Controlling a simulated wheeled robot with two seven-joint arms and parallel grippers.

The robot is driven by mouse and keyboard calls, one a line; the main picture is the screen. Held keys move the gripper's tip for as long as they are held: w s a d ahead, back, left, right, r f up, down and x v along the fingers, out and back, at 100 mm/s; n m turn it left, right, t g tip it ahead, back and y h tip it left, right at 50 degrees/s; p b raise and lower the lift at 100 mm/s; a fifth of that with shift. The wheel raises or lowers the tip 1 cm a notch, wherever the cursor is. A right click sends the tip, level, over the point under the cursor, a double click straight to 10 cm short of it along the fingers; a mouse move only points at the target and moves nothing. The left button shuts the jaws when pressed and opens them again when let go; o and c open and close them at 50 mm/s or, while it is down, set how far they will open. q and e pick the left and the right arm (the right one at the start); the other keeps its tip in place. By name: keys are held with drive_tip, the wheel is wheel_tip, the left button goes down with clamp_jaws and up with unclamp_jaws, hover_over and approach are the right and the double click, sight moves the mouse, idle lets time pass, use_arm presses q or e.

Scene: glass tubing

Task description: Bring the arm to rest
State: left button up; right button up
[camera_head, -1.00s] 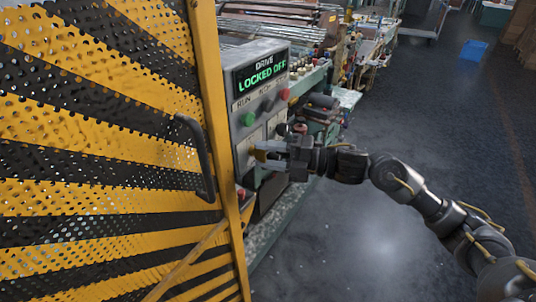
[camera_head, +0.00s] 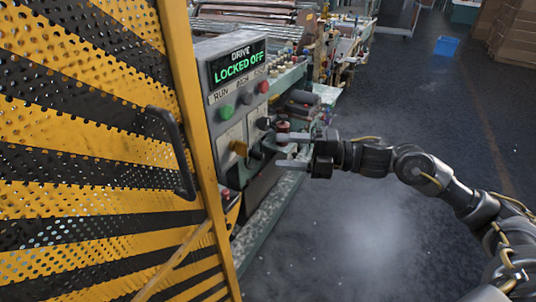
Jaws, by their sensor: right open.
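My right gripper (camera_head: 282,151) is open and empty, with its two pale fingers pointing left towards the control panel (camera_head: 226,100). My right arm (camera_head: 415,167) reaches in from the lower right. My left gripper is not in view.
A yellow and black perforated guard door (camera_head: 80,150) with a dark handle (camera_head: 172,150) fills the left side. A machine bench (camera_head: 290,75) runs back behind the panel. Open floor (camera_head: 400,250) lies to the right.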

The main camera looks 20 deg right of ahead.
drive_tip(key=shift+v, duration=0.85)
